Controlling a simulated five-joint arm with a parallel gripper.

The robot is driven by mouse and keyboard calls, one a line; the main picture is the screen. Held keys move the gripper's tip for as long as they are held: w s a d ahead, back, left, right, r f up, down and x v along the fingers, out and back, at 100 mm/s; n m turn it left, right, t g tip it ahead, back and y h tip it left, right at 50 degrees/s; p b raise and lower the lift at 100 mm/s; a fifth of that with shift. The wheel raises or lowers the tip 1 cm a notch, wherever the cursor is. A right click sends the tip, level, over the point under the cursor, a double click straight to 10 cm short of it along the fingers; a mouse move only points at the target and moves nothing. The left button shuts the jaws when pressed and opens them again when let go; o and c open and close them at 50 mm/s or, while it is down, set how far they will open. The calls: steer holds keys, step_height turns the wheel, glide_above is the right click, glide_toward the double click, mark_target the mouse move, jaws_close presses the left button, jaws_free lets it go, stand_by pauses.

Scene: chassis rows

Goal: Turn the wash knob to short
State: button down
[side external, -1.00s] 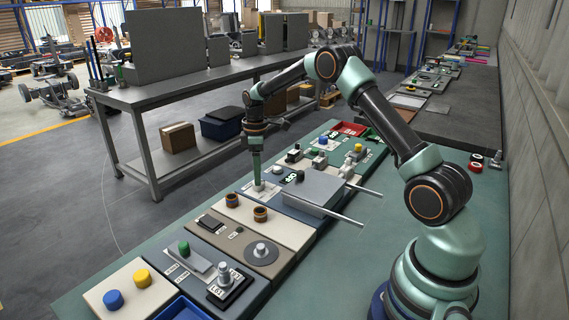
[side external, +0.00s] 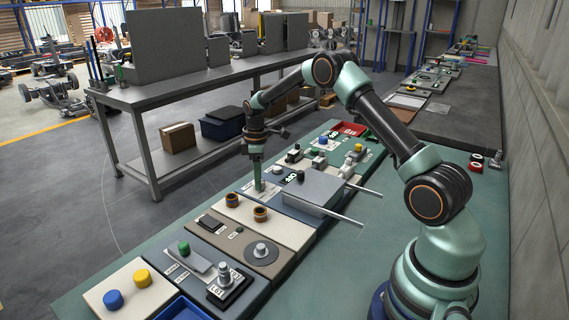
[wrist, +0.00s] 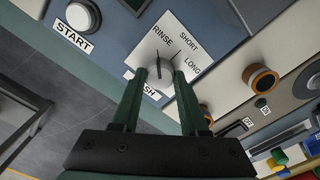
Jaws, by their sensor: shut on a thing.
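The wash knob (wrist: 158,82) is a pale round knob on a white dial plate marked RINSE, SHORT, LONG and WASH, seen in the wrist view. A dark line on the knob runs up the picture, toward the RINSE label; its exact setting is hard to read. SHORT (wrist: 188,43) is printed up and right of the knob. My gripper (wrist: 160,76) is shut on the knob, with one green finger on each side. In the side external view my gripper (side external: 258,188) reaches straight down to the dial plate, and its fingers hide the knob.
A white START button (wrist: 80,16) sits left of the dial. Two brown-orange ringed knobs (side external: 232,200) are on the panel nearer the side camera. A grey box with rods (side external: 314,190) stands close to the right of my gripper.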

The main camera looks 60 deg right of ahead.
steer(key=shift+m, duration=0.3)
steer(key=m, duration=0.4)
steer(key=shift+m, duration=0.3)
steer(key=m, duration=0.4)
steer(key=shift+r, duration=0.1)
steer(key=shift+m, duration=0.3)
steer(key=shift+c, duration=2.1)
jaws_free()
step_height(320, 180, up, 12)
steer(key=shift+r, duration=0.1)
